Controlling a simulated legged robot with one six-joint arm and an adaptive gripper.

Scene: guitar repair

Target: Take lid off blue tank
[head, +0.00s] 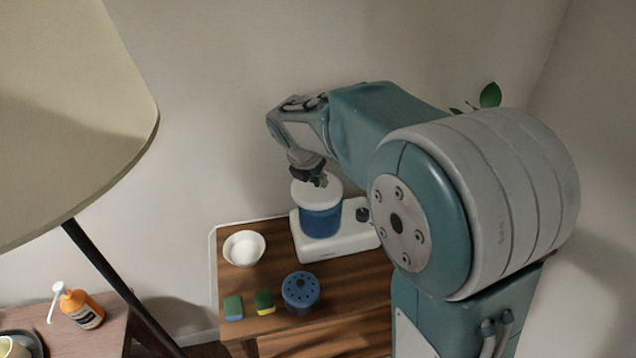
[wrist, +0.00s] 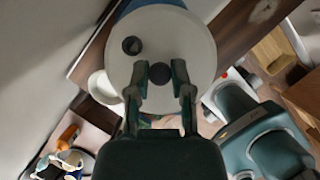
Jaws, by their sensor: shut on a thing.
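The blue tank (head: 320,221) stands on a white appliance base (head: 345,239) at the back of the wooden table. Its round white lid (head: 303,197) is at the top of the tank. I cannot tell whether there is a gap between them. My gripper (head: 318,180) points down at the lid's middle. In the wrist view the lid (wrist: 188,45) fills the upper middle, with a strip of blue at its far edge. There my gripper (wrist: 160,76) has its two fingers on either side of the small dark knob (wrist: 160,72) and is shut on it.
A white bowl (head: 244,248) with white content, two sponges (head: 249,304) and a blue container with a holed top (head: 301,291) share the table (head: 280,262). A lamp (head: 70,110) stands at left. An orange bottle (head: 83,309) is on another table.

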